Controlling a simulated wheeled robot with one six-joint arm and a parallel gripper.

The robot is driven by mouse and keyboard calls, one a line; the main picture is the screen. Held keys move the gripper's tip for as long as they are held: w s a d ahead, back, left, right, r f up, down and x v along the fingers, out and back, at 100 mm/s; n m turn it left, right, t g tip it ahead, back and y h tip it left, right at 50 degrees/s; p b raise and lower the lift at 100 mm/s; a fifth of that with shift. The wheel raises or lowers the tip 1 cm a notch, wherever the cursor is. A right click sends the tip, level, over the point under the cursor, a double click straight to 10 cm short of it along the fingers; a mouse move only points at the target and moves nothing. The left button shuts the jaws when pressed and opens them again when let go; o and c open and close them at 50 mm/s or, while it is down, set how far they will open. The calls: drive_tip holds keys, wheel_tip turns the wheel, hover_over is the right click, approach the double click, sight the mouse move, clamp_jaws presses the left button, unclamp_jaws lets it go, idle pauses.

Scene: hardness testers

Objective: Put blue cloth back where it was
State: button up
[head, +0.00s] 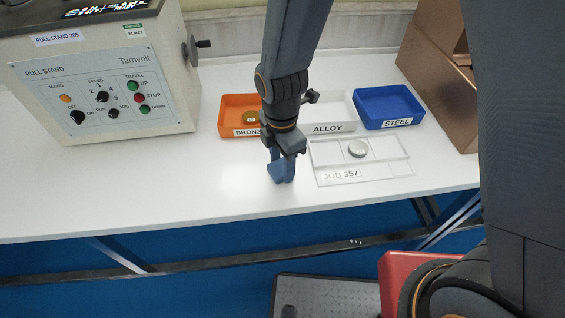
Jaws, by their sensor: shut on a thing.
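The blue cloth (281,172) hangs bunched below my gripper (283,153), which is shut on it. The gripper points down over the white bench top (190,190), left of the clear tray labelled JOB 357 (392,170). I cannot tell whether the cloth's lower end touches the bench. The gripper hides the cloth's upper part.
An orange BRONZE bin (235,101) holding a brass-coloured disc, a white ALLOY bin (346,112) and a blue STEEL bin (385,94) stand behind. A grey disc (357,148) lies on the tray. The pull stand (160,75) is left. The bench's front left is clear.

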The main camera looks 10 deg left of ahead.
sight(281, 166)
drive_tip(key=shift+f, duration=0.1)
drive_tip(key=o, duration=1)
wheel_tip(281, 166, up, 12)
drive_tip(key=b, duration=0.2)
drive_tip(key=shift+s+d+f+m+t, duration=0.1)
drive_tip(key=shift+s+d+m, duration=0.35)
drive_tip(key=shift+d+m, duration=3.7)
drive_tip(key=shift+s+d+f+m+t, duration=0.15)
drive_tip(key=shift+s+d+m, duration=0.3)
drive_tip(key=shift+d+m, duration=3.65)
drive_tip(key=shift+s+d+f+m+t, duration=0.1)
drive_tip(key=shift+s+d+m, duration=0.35)
drive_tip(key=shift+d+m, duration=3.7)
drive_tip(key=shift+a, duration=0.25)
